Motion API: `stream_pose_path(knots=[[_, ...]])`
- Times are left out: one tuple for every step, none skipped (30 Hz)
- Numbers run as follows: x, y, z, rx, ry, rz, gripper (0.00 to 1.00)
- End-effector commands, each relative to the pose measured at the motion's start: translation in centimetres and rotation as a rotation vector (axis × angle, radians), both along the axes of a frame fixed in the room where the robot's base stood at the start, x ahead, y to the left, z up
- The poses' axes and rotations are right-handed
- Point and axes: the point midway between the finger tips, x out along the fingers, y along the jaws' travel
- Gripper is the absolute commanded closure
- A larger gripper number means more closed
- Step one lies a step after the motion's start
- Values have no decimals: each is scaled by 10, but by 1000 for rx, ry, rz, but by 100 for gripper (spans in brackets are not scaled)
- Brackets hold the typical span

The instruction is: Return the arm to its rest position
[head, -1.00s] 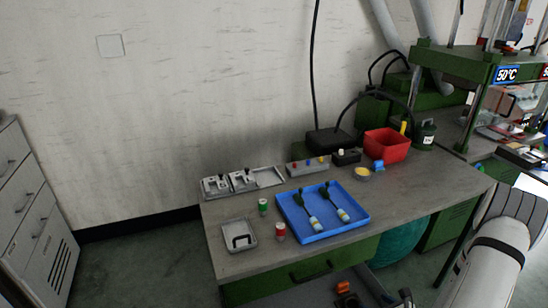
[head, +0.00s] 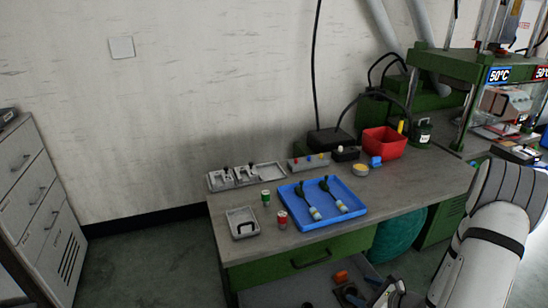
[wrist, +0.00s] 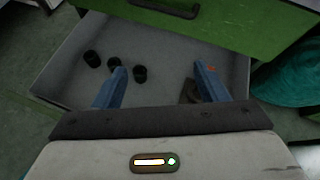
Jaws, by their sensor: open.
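My gripper (wrist: 160,78) is open in the wrist view, its two blue fingers wide apart with nothing between them. It is above an open grey drawer (wrist: 72,58) under the workbench. In the head view my white arm comes in at the lower right, and part of my gripper (head: 372,284) shows at the bottom edge beside the drawer (head: 270,296). Several black cups (wrist: 140,74) lie in the drawer near the left finger. A dark part lies partly hidden by the right finger. An orange piece (head: 341,277) is also in the drawer.
The workbench (head: 405,190) carries a blue tray (head: 298,217) with two brush-like tools, a small grey tray (head: 255,230), red and green cans, and a red bin (head: 397,143). A green press stands at right, a drawer cabinet (head: 35,170) at left. A green drawer front (wrist: 225,22) overhangs the open drawer.

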Motion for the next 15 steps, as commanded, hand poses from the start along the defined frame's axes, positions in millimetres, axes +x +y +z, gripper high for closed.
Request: stream_pose_path(knots=[[2, 10, 12, -20, -21, 58, 34], [2, 16, 19, -30, -31, 95, 34], [2, 25, 29, -48, -46, 151, 34], [1, 32, 37, -62, -59, 195, 34], [-1, 40, 46, -77, -72, 246, 34], [-3, 51, 58, -103, -91, 317, 34], [-6, 60, 67, -126, -107, 379, 34], [-9, 69, 77, -150, -125, 440, 34], [-15, 81, 90, -186, -146, 526, 34], [-20, 89, 98, -213, -160, 590, 34], [-26, 97, 106, -241, -174, 651, 34], [-34, 106, 116, -281, -191, 733, 34], [-40, 112, 124, -311, -204, 795, 34], [-47, 118, 130, -344, -217, 856, 34], [-56, 125, 139, -389, -234, 935, 34]])
